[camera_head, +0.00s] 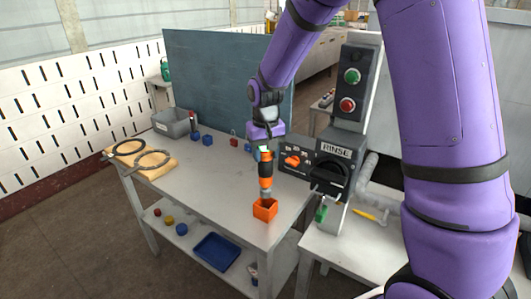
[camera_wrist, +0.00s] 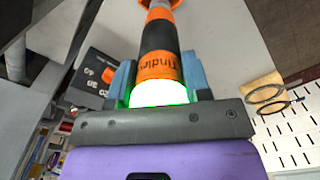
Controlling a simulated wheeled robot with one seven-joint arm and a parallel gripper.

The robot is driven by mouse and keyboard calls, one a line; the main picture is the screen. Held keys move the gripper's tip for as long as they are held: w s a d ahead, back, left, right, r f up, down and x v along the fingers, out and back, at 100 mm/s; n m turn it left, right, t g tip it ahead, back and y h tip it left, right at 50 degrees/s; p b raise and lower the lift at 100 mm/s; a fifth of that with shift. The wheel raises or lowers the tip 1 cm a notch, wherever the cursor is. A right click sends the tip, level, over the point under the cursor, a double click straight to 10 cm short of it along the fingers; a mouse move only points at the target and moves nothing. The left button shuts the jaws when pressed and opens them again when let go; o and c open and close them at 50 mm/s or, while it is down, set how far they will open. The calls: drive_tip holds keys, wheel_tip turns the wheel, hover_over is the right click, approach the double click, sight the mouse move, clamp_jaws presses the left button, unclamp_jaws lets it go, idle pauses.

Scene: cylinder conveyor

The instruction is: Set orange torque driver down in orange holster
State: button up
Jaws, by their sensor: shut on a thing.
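The orange torque driver (camera_head: 265,176) has a black grip band and stands upright in the head view, below my gripper (camera_head: 263,152). In the wrist view my gripper (camera_wrist: 160,88) has its blue fingers on either side of the driver (camera_wrist: 159,38), shut on its end near a glowing white and green ring. The orange holster (camera_head: 265,209) is a small open box at the table's front right corner. The driver's lower end is at the holster's back rim in the head view. I cannot tell whether it is inside or just behind it.
A control panel (camera_head: 309,162) with an orange knob stands close on the right, beside the RINSE box. Grey bin (camera_head: 172,124), small blue blocks and rings on a tan board (camera_head: 142,160) lie farther left. The table's middle (camera_head: 205,175) is clear.

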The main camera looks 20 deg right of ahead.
sight(266, 176)
drive_tip(key=shift+f, duration=0.1)
idle(0.3)
drive_tip(key=shift+f, duration=4.2)
drive_tip(key=o, duration=1.3)
